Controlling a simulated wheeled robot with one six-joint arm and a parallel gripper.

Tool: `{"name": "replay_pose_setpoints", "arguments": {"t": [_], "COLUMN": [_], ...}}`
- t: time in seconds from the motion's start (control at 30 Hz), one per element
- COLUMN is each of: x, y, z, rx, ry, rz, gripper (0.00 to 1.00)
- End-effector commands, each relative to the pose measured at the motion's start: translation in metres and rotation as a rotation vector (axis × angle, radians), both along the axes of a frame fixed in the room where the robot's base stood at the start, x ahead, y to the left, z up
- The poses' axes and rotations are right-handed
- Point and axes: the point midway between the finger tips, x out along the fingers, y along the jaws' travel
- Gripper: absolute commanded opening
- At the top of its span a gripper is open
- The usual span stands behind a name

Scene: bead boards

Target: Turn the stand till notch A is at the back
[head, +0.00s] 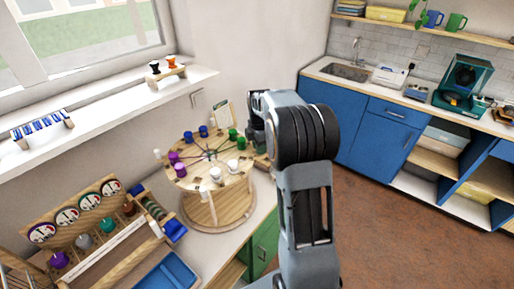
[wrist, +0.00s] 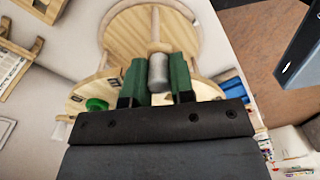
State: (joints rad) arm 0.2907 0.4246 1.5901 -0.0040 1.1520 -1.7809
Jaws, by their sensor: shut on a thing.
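The round wooden stand (head: 207,176) has a top disc with purple, blue, green and white cups around it, on a wider round base (head: 220,212). Dark lines run out from the disc's middle. Small dark marks sit near its rim, too small to read, so I cannot tell which is notch A. A pale upright peg (head: 157,154) stands at the left rim. My gripper (wrist: 158,78) is at the stand's right side, largely hidden by my arm in the head view. In the wrist view its green fingers are shut on a grey peg (wrist: 157,68) at the stand.
A rack with round dials (head: 67,215) and a blue tray (head: 165,272) are on the counter at front left. The window sill (head: 110,105) runs behind. An upright card (head: 224,117) stands behind the stand. Open floor (head: 385,215) lies to the right.

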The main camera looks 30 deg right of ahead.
Motion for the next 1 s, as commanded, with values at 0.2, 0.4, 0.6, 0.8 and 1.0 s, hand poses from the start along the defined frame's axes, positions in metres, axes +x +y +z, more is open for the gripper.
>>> {"name": "replay_pose_setpoints", "arguments": {"t": [0.2, 0.4, 0.6, 0.8, 1.0], "x": [0.0026, 0.0035, 0.0035, 0.0034, 0.0031], "y": [-0.0021, -0.0017, -0.0013, -0.0013, -0.0026], "z": [0.0009, 0.0007, 0.0005, 0.0004, 0.0001], "rx": [-0.003, -0.004, -0.002, -0.002, -0.002], "ry": [0.001, 0.001, 0.002, 0.002, 0.002], "rz": [0.036, 0.051, 0.053, 0.052, 0.049], "gripper": [0.0, 0.0, 0.0, 0.26, 0.45]}}
